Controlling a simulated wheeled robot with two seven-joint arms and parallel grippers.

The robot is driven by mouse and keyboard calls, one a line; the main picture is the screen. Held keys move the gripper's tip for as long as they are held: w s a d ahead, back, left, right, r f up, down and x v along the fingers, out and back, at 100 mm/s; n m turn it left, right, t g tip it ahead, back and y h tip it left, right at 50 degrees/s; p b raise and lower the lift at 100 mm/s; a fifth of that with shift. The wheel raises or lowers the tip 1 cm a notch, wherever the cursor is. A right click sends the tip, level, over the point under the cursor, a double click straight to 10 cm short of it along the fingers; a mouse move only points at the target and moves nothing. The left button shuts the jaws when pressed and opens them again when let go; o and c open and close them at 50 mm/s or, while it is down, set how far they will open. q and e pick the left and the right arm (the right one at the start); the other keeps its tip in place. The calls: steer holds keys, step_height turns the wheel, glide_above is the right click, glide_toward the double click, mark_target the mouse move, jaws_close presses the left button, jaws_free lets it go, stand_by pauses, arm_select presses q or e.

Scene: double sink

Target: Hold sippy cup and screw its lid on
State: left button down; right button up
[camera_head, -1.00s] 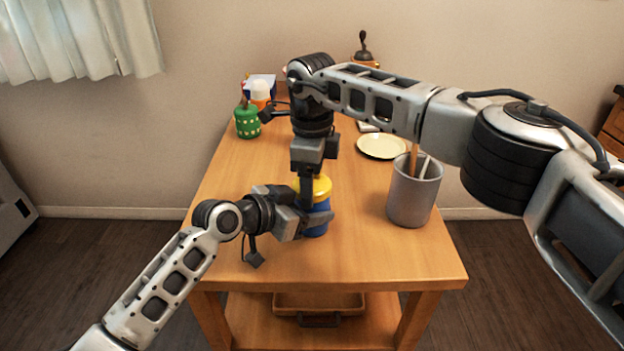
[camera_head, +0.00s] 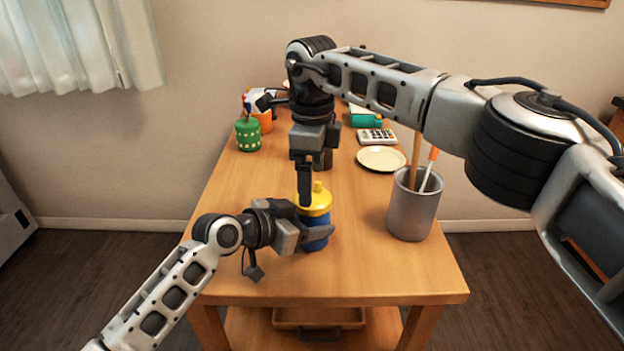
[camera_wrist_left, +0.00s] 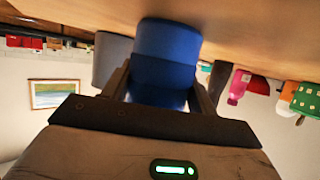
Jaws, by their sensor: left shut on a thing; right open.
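The blue sippy cup (camera_head: 321,220) stands upright on the wooden table, with the yellow lid (camera_head: 316,202) and its spout on top. Whether the lid is fully seated cannot be told. My left gripper (camera_head: 312,236) is shut on the cup body from the left. The left wrist view shows the blue cup (camera_wrist_left: 168,45) between the fingers of my left gripper (camera_wrist_left: 162,88); the lid is hidden there. My right gripper (camera_head: 305,188) points down over the lid and is open. One dark finger overlaps the lid's left side; touching cannot be told.
A grey utensil holder (camera_head: 411,210) stands to the right on the table (camera_head: 365,268). Behind it lie a cream plate (camera_head: 381,158) and a calculator (camera_head: 376,136). A green container (camera_head: 247,134) stands at the back left. The front of the table is clear.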

steer(key=shift+c, duration=0.5)
steer(key=shift+r+n, duration=1.2)
steer(key=shift+r, duration=0.55)
step_height(320, 180, down, 8)
steer(key=shift+f, duration=0.1)
